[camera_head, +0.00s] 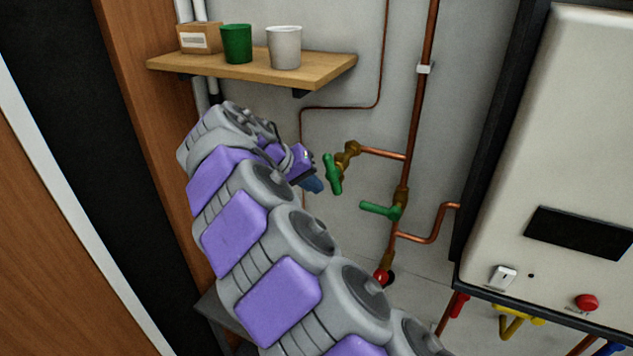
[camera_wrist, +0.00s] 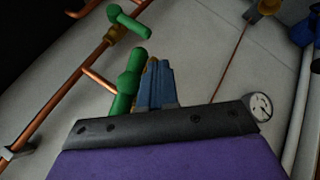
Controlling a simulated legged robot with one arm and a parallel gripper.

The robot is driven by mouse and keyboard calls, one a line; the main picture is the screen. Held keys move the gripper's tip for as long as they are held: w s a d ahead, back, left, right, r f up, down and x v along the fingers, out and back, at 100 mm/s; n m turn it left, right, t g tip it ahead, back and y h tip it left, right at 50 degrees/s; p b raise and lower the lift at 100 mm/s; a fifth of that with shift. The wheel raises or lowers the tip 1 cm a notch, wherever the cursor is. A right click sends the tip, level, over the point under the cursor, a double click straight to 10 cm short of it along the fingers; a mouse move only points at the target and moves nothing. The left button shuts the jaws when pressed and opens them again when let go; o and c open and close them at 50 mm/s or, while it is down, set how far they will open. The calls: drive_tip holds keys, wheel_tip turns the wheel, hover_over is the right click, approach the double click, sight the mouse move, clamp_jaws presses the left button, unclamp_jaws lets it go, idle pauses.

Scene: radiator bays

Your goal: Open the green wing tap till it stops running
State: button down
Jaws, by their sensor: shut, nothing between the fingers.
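Two green tap handles show on the copper pipes. The upper green handle (camera_head: 332,174) stands nearly upright on a brass valve body (camera_head: 348,152); I take it as the wing tap. The lower green handle (camera_head: 380,209) lies roughly level. My gripper (camera_head: 313,185) is shut and empty, just left of the upper handle. In the wrist view my closed blue fingers (camera_wrist: 157,84) are right beside a green handle (camera_wrist: 128,82); I cannot tell whether they touch. The other green handle (camera_wrist: 128,20) is farther off at the top. No running water is visible.
A wooden shelf (camera_head: 320,70) above my arm holds a box (camera_head: 199,38), a green cup (camera_head: 236,44) and a white cup (camera_head: 284,47). A white boiler (camera_head: 560,150) stands at the right. A red knob (camera_head: 381,277) sits low. A round gauge (camera_wrist: 261,107) shows beside my gripper.

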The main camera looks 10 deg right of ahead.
drive_tip(key=w+a+f+v, duration=0.1)
drive_tip(key=a+v, duration=0.1)
drive_tip(key=v, duration=0.8)
drive_tip(key=s+d+f+m+g+y+b, duration=0.1)
drive_tip(key=s+d+f+b, duration=0.3)
drive_tip(key=d, duration=0.3)
drive_tip(key=s+d+f+m+g+b, duration=0.1)
drive_tip(key=s+d+f+g+b, duration=0.15)
drive_tip(key=s+d, duration=0.4)
drive_tip(key=s+d+f+y+b, duration=0.2)
drive_tip(key=s+f+b, duration=0.2)
drive_tip(key=s+f, duration=0.4)
drive_tip(key=s+d+f+y+b, duration=0.2)
drive_tip(key=s+f+b, duration=0.2)
drive_tip(key=s+f, duration=0.4)
drive_tip(key=s+a+f+n+g+y+b, duration=0.1)
drive_tip(key=s+a+f, duration=0.5)
drive_tip(key=s+f, duration=0.7)
drive_tip(key=shift+s+f+n+y+b, duration=0.35)
drive_tip(key=shift+f+n+y+b, duration=0.45)
drive_tip(key=shift+b, duration=1)
